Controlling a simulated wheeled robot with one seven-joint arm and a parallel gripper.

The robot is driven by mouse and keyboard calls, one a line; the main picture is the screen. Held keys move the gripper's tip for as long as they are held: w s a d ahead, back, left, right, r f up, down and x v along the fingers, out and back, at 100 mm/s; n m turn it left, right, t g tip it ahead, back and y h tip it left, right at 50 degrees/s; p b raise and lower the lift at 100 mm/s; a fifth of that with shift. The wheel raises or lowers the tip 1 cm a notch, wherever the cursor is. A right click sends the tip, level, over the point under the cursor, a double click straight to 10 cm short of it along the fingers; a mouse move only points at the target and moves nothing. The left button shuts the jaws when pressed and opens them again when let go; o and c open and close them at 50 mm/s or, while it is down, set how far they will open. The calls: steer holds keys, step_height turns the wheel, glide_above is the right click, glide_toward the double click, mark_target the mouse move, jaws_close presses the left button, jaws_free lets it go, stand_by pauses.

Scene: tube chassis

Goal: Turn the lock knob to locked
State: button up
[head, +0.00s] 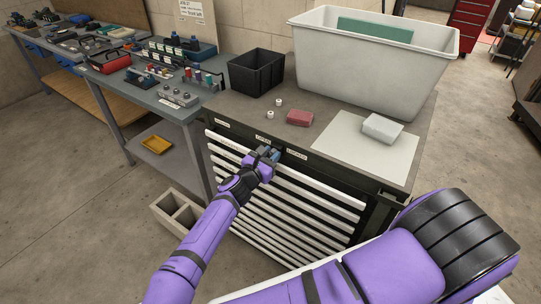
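My gripper (268,154) is at the top front edge of the dark cabinet (340,172) with white slats, in the head view. Its fingers are at the dark strip between the "OPEN" label (263,140) and the "LOCKED" label (297,155). The lock knob is hidden behind or between my fingers, so I cannot see which way it points. The fingers are too small to tell whether they are open or shut on it.
On the cabinet top are a black bin (256,73), a large pale tub (375,65), a red block (300,117), a white block (382,128) on a white sheet (350,150), and small white pieces.

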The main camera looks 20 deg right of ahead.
steer(key=shift+m, duration=1.5)
steer(key=o, duration=0.9)
steer(key=shift+o, duration=0.2)
steer(key=shift+s+a, duration=0.1)
steer(key=shift+a, duration=0.05)
steer(key=v, duration=1)
steer(key=shift+s+a, duration=0.15)
steer(key=shift+a, duration=0.05)
